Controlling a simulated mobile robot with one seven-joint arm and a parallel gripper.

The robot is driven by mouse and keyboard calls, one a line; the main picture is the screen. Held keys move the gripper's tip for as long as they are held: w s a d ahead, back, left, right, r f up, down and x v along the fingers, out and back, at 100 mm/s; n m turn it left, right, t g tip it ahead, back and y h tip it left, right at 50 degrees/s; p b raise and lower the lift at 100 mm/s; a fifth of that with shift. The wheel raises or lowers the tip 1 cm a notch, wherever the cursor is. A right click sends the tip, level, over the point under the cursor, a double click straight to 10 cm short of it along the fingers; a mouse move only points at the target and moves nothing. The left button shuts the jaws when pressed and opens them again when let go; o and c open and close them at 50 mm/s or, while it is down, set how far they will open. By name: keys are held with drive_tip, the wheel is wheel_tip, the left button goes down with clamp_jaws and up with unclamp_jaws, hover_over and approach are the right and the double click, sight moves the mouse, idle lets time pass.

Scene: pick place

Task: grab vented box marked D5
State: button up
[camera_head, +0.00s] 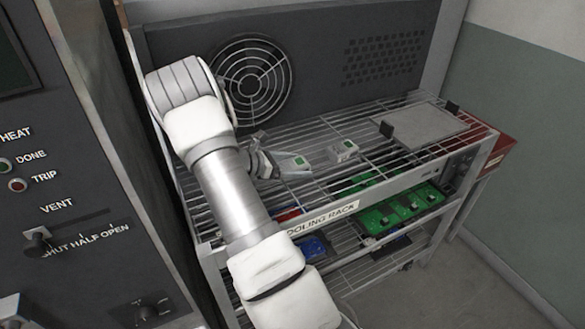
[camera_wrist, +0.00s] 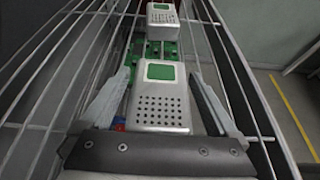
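A silver-grey vented box (camera_wrist: 160,103) with a green label on its sloped face sits on the wire rack. It also shows in the head view (camera_head: 293,165). My gripper (camera_wrist: 158,80) is open around it, one finger on each side, with small gaps between the fingers and the box walls. In the head view my gripper (camera_head: 266,160) is just left of this box and partly hidden by my arm. A second similar box (camera_wrist: 162,17) stands farther off, and shows right of the first in the head view (camera_head: 343,150). I cannot read a D5 mark on either label.
The wire cooling rack (camera_head: 365,168) has a fan panel (camera_head: 310,75) behind it. A flat grey plate (camera_head: 425,125) lies at the rack's right end. Green circuit boards (camera_head: 405,207) lie on the lower shelf. A control cabinet (camera_head: 75,170) stands close on the left.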

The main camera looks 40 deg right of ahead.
drive_tip(key=c, duration=1.2)
drive_tip(key=shift+c, duration=0.4)
drive_tip(key=shift+r, duration=0.15)
